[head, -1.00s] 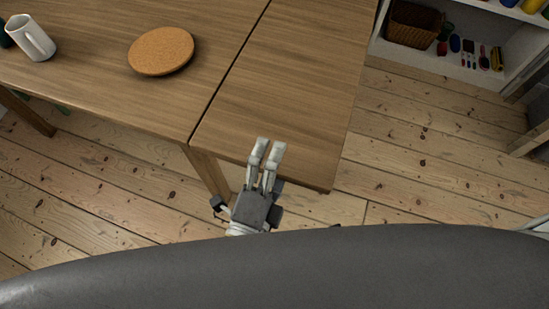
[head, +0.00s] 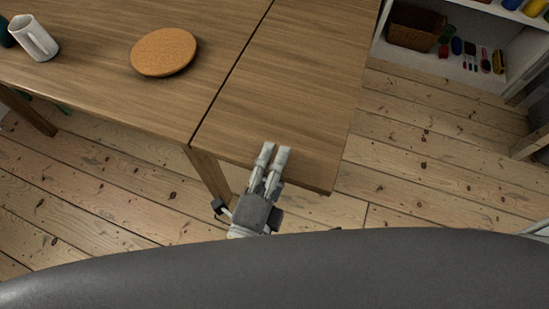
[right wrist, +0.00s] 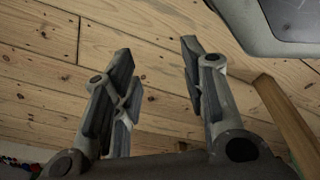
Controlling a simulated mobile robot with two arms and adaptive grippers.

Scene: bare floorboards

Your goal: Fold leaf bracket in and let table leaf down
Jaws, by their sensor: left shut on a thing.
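The table leaf (head: 300,75) is the right-hand wooden panel in the head view. It is up, level with the main tabletop (head: 95,85), with a thin dark seam between them. My left gripper (head: 274,150) is at the leaf's front edge, its pale fingertips close together over the wood. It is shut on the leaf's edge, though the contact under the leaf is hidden. The leaf bracket is not visible. My right gripper (right wrist: 156,45) shows in the right wrist view, its fingers wide apart with only floorboards seen between them.
A round cork mat (head: 163,52) and a white mug (head: 34,38) are on the main tabletop. A table leg (head: 209,175) stands below the seam. A white shelf (head: 460,72) with a wicker basket (head: 415,27) is at the back right. Floor right of the leaf is clear.

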